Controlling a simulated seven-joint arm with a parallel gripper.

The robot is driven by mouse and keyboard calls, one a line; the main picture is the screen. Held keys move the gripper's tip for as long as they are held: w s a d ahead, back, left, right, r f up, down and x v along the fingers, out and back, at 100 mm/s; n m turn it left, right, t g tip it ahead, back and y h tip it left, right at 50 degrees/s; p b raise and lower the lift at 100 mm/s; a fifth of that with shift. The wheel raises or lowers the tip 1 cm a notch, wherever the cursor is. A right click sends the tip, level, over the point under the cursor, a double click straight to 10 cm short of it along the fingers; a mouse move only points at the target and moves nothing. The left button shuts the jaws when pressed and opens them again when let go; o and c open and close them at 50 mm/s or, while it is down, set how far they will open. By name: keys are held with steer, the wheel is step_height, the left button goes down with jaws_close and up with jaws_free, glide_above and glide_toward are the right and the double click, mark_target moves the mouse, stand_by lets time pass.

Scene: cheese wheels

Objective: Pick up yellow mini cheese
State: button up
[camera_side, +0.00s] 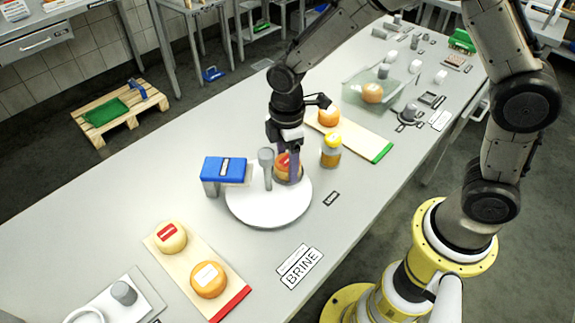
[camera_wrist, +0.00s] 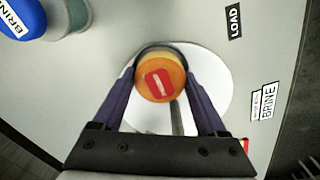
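In the side view a pale yellow mini cheese (camera_side: 171,238) with a red label lies on a board with a red end. An orange cheese (camera_side: 208,280) with a white label lies beside it. My gripper (camera_side: 289,165) points down over the round white plate (camera_side: 262,212), away from that board. Its fingers stand around an orange-yellow cheese (camera_wrist: 160,76) with a red label, in the wrist view. My gripper (camera_wrist: 162,78) has one finger on each side of this cheese. A dark rim curves around the cheese. I cannot tell whether the fingers press on it.
A grey post (camera_side: 267,167) and a blue-topped block (camera_side: 224,170) stand close left of my gripper. Behind is a green-ended board (camera_side: 365,146) with another orange cheese (camera_side: 328,116). The table's front middle is mostly clear.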

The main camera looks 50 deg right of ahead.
steer(key=shift+r, duration=0.1)
steer(key=c, duration=1.1)
